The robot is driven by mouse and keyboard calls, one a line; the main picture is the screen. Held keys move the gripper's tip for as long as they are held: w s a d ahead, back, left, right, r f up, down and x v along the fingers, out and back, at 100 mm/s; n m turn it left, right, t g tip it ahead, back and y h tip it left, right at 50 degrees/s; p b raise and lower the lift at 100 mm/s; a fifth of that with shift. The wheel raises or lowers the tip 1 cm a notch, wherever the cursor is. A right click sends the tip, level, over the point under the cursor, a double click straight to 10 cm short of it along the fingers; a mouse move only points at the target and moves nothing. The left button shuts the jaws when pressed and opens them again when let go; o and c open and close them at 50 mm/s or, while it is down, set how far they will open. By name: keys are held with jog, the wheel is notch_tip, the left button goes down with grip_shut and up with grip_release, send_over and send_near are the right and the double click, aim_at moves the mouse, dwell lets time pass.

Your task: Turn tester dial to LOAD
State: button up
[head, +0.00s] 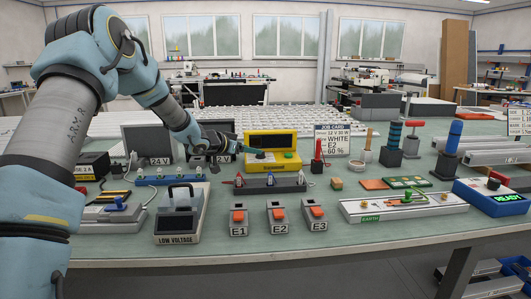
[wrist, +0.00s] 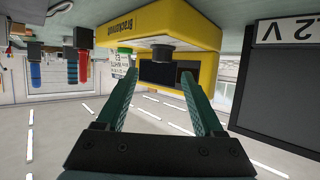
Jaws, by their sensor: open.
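A yellow instrument (head: 271,139) with a dark display stands at the middle of the bench; it looks like the tester. In the wrist view, the yellow instrument (wrist: 205,45) appears upside down with a round black dial (wrist: 162,52) on its front. My gripper (head: 259,153) is at the front of the instrument, its teal fingers partly covering it. In the wrist view, my gripper (wrist: 158,74) is open, with the dial beyond and between the fingertips. I cannot tell whether the fingers touch it. The dial's markings, including LOAD, are not readable.
A job card (head: 332,140) stands right of the instrument. A grey strip with plugs (head: 270,185) lies in front, and E1, E2 and E3 switch boxes (head: 279,219) stand nearer. A 12 V block (wrist: 283,90) is beside the gripper. A blue READY box (head: 492,196) sits at right.

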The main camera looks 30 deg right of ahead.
jog(key=p+x, duration=0.1)
jog(key=x, duration=0.6)
jog(key=shift+w+d, duration=0.1)
jog(key=shift+w, duration=0.05)
jog(key=shift+c, duration=0.2)
grip_shut()
